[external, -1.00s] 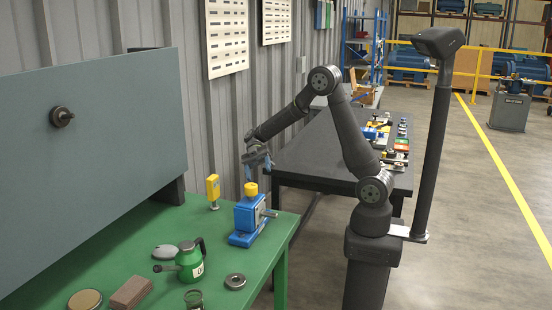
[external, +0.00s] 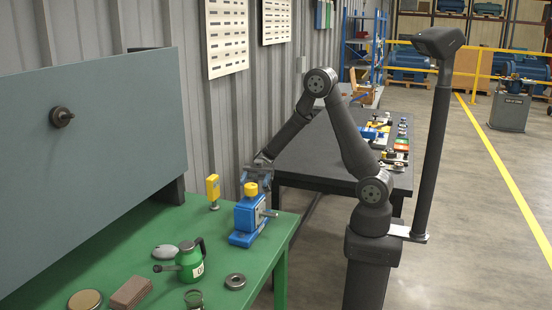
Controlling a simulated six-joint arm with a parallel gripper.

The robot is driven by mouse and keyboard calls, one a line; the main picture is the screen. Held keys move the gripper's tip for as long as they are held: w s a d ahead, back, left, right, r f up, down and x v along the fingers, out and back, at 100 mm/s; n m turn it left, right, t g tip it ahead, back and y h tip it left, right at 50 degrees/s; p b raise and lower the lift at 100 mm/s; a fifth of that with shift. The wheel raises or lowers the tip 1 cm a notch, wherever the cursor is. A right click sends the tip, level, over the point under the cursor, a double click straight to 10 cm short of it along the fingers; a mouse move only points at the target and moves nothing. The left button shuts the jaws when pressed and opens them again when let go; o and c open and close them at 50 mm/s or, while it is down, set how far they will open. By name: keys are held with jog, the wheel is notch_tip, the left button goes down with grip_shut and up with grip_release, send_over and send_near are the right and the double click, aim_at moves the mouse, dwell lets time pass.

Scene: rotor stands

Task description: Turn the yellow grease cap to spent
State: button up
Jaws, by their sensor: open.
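The yellow grease cap (external: 251,189) sits on top of a blue bearing block (external: 247,217) near the right edge of the green table. My gripper (external: 256,182) is open and points down at the cap, with its fingers at about the cap's height. The fingers look to be around or just behind the cap; I cannot tell whether they touch it. Any marking for spent is too small to make out.
A yellow device (external: 213,188) stands just left of the block. A green oil can (external: 190,262), a metal ring (external: 235,281) and a brown block (external: 130,291) lie toward the front. A grey panel (external: 100,130) rises at the left. A dark table (external: 300,165) is behind.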

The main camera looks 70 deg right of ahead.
aim_at(250, 192)
jog(key=x, duration=0.7)
jog(key=shift+s+a, duration=0.1)
jog(key=shift+a, duration=0.3)
jog(key=c, duration=1)
